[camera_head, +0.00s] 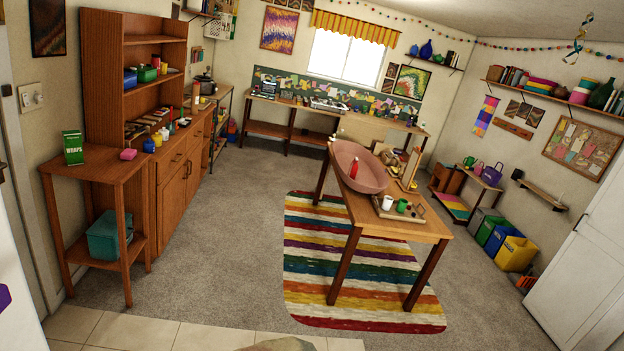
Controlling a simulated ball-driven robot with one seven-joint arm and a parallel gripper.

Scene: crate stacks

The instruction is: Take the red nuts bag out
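I cannot make out a red nuts bag for certain. A small upright red item (354,168) shows at a large pink bowl (345,158) on the wooden table (408,226) in the middle of the room. It is too small to tell whether it is a bag or a bottle. My gripper is not in view.
A striped rug (315,262) lies under the table. A wooden hutch (108,75) and a side table (95,172) with a teal bin (104,238) line the left wall. Colored bins, including a yellow one (516,254), stand at right. Grey carpet (215,240) lies open between.

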